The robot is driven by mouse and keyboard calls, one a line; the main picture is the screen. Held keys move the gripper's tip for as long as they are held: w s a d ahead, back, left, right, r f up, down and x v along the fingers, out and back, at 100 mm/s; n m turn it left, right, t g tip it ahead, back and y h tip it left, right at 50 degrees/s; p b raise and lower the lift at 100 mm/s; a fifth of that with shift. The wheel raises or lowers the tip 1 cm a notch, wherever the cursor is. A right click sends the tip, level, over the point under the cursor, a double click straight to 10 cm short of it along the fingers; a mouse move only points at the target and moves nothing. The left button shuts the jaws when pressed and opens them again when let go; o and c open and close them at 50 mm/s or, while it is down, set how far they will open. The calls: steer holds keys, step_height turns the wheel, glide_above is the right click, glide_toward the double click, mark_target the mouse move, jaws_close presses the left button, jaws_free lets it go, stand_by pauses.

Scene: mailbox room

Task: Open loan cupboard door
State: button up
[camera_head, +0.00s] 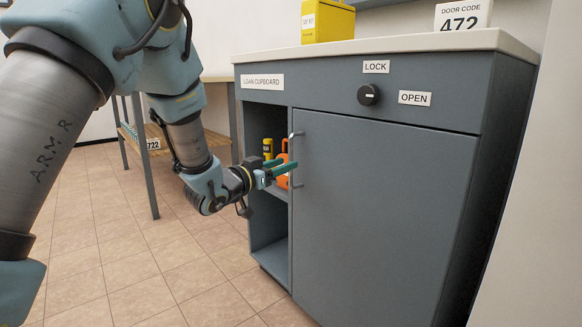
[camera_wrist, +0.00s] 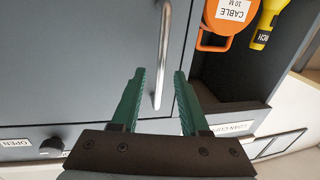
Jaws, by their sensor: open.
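The grey loan cupboard door (camera_head: 385,215) covers the right part of the cupboard front and looks closed. Its upright metal bar handle (camera_head: 292,165) is near the door's left edge. My gripper (camera_head: 283,171) is at the handle, with green fingers spread apart.
An open bay left of the door holds an orange cable reel (camera_wrist: 222,20) and a yellow torch (camera_wrist: 268,22). A yellow box (camera_head: 327,22) and a DOOR CODE sign (camera_head: 463,15) stand on the worktop (camera_head: 400,43). Tiled floor (camera_head: 150,265) is clear in front.

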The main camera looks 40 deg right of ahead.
mark_target(291, 184)
steer(key=shift+w+d+b, duration=0.15)
steer(key=shift+d, duration=0.8)
steer(key=shift+w+d+b, duration=0.1)
steer(key=shift+d+b, duration=0.05)
steer(key=shift+d, duration=0.75)
